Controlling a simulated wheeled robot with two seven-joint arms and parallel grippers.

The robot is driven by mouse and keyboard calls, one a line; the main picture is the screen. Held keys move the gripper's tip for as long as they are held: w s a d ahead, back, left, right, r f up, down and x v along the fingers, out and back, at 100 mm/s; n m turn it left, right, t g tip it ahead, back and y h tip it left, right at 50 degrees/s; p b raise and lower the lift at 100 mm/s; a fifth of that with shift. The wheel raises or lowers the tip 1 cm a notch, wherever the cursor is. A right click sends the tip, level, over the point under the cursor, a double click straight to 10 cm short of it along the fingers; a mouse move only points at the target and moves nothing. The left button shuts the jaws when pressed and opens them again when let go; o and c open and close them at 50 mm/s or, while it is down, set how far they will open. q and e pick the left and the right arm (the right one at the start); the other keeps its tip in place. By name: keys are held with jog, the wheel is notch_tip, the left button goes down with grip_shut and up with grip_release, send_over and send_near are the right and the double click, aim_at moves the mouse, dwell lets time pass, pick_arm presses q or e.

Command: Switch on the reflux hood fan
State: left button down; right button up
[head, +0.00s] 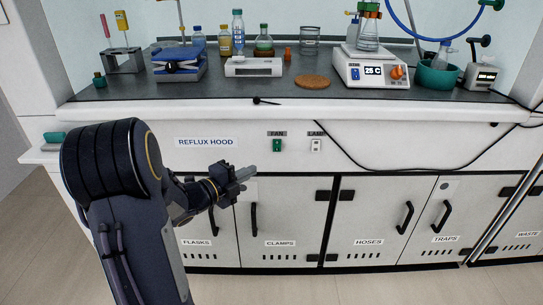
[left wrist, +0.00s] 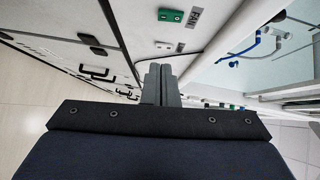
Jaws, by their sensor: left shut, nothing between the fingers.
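The fan switch (head: 277,145) is a small green rocker under the label FAN on the white front panel of the reflux hood. It also shows in the left wrist view (left wrist: 170,15), beyond the fingertips and above them in the picture. My left gripper (head: 250,172) is shut and empty, in front of the panel, below and left of the fan switch in the head view. Its closed fingers (left wrist: 160,80) point toward the panel in the left wrist view and appear apart from the switch. My right gripper is not in view.
A white lamp switch (head: 316,146) sits right of the fan switch. A black cable (head: 345,152) hangs across the panel to the right. Labelled cabinets with black handles (head: 254,218) are below. A hotplate (head: 370,72), a blue lab jack (head: 180,65) and glassware stand on the worktop.

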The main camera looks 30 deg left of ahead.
pick_arm(q)
jog(key=b, duration=0.1)
send_near(280, 151)
jog(key=w+d, duration=0.2)
jog(key=d, duration=0.2)
jog(key=shift+w+a+f, duration=0.1)
jog(key=shift+w+a, duration=0.5)
jog(key=shift+w, duration=0.3)
jog(key=shift+w+a+f, duration=0.1)
jog(key=shift+w+a, duration=0.5)
jog(key=shift+w, duration=0.3)
jog(key=shift+b, duration=0.35)
